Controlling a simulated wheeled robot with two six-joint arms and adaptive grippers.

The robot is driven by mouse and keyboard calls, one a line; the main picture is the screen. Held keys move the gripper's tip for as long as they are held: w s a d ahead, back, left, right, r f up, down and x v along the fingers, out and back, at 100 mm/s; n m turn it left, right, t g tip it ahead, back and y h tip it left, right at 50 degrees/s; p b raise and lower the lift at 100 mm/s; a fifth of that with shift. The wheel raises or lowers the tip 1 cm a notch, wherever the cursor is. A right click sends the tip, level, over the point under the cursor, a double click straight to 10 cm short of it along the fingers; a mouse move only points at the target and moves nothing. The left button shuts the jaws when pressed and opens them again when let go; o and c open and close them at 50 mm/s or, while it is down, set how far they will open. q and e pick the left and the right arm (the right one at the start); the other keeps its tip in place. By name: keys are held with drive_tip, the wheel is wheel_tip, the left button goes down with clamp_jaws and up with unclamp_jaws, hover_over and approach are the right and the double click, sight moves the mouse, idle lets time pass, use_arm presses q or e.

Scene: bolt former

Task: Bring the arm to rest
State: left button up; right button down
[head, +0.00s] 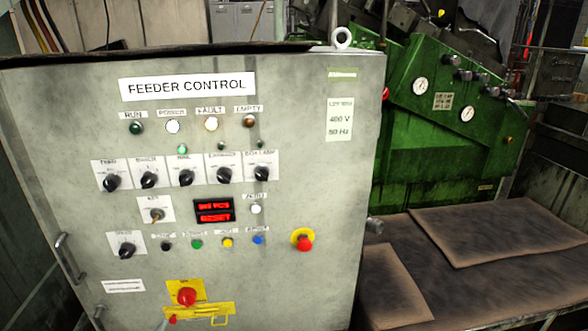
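Neither of my grippers can be made out in the head view. A grey control cabinet (80,220) labelled FEEDER CONTROL (188,87) fills the left and middle. The POWER lamp (172,127) looks white. The FAULT lamp (211,124) looks pale with an orange rim. The RUN lamp (136,128) is dark green and the EMPTY lamp (249,121) is dark brown. A row of black rotary knobs (186,177) sits below. A small display (214,210) shows red text, its upper line hard to read, its lower line apparently RESET.
A red emergency button (304,241) on a yellow ring sits at the cabinet's lower right. A red switch (187,296) on a yellow plate is near the bottom. A green machine (430,140) with gauges stands behind at right. Brown mats (500,232) lie on the floor there.

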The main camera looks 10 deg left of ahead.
use_arm(q)
drive_tip(key=s+d+f+n+g+h+p, duration=0.1)
drive_tip(key=s+d+f+n+g+h, duration=0.2)
drive_tip(key=s+f, duration=0.55)
drive_tip(key=s+d+f+n+g+h+p, duration=0.1)
drive_tip(key=s+d+f+g, duration=0.3)
drive_tip(key=f, duration=0.7)
drive_tip(key=s+d+f+g+p, duration=0.1)
drive_tip(key=s+f+g, duration=0.1)
drive_tip(key=s, duration=0.6)
drive_tip(key=s+d+f+g+p, duration=0.1)
drive_tip(key=s+d+f+g, duration=0.1)
drive_tip(key=s, duration=0.7)
drive_tip(key=s+d+f+g+p, duration=0.1)
drive_tip(key=s+f+g, duration=0.1)
drive_tip(key=s, duration=0.7)
drive_tip(key=shift+s+d+f+n+g+h+p, duration=0.2)
drive_tip(key=shift+f+n+g+h+p, duration=0.15)
drive_tip(key=shift+g, duration=0.45)
drive_tip(key=shift+w, duration=0.1)
drive_tip(key=shift+c, duration=0.5)
